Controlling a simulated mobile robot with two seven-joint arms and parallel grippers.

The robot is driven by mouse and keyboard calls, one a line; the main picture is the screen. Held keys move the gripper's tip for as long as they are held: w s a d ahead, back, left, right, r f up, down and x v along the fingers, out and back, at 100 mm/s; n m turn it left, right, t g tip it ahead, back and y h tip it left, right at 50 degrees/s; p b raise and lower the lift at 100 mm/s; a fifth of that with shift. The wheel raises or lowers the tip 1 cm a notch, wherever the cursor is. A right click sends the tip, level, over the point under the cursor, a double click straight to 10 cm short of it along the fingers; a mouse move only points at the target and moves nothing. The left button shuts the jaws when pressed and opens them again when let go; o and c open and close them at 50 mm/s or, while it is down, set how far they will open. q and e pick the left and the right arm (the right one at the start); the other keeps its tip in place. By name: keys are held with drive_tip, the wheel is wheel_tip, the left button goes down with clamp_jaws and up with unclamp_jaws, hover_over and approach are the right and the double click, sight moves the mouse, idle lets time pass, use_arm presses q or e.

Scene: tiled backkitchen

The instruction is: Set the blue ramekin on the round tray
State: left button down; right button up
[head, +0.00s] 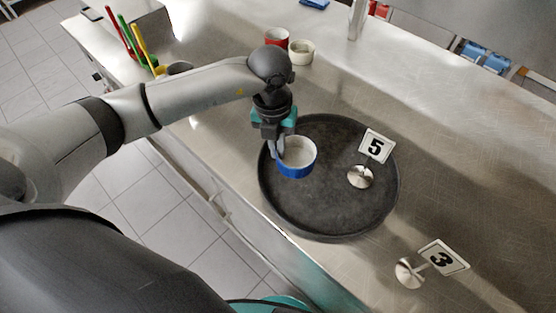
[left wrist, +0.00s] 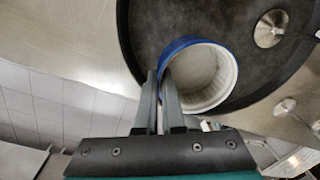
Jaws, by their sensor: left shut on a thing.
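The blue ramekin (head: 297,165) has a white inside and is over the left part of the round black tray (head: 330,218) in the head view. My left gripper (head: 278,155) is shut on the ramekin's wall at its left side. In the left wrist view, the two fingers (left wrist: 161,88) pinch the rim of the ramekin (left wrist: 205,85), with the tray (left wrist: 190,18) behind it. The ramekin looks upright; I cannot tell whether its base touches the tray. My right gripper is not in view.
A number 5 sign stand (head: 361,177) stands on the tray's right part. A number 3 stand (head: 410,272) is on the steel counter at the front right. A red ramekin (head: 276,38) and a white ramekin (head: 301,52) stand behind. Coloured-handled utensils (head: 131,40) are at the far left.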

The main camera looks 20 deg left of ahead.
use_arm(q)
drive_tip(key=shift+f, duration=2.65)
drive_tip(key=shift+f+b, duration=0.15)
drive_tip(key=shift+b, duration=0.15)
drive_tip(key=c, duration=1)
unclamp_jaws()
drive_tip(key=shift+c, duration=0.2)
wheel_tip(320, 180, up, 12)
drive_tip(key=shift+a, duration=0.3)
